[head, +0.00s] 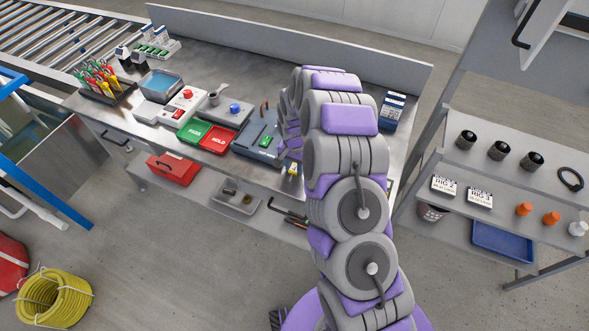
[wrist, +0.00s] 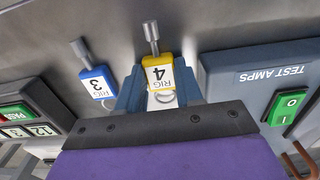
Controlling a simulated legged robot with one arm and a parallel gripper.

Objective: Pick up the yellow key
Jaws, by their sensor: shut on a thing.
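The yellow key (wrist: 158,72) has a grey shaft, a yellow head with a white "RIG 4" label, and a ring. In the wrist view it sits between the blue fingers of my gripper (wrist: 160,90), which is shut on it. I cannot tell whether the key still touches the bench top. The gripper itself is mostly hidden behind my arm in the head view.
A blue "RIG 3" key (wrist: 96,84) lies left of the yellow one. The test amps box (wrist: 265,85) with a green switch stands close on the right. Green (head: 194,131) and red (head: 217,139) trays are on the bench. A shelf rack (head: 505,165) stands at the right.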

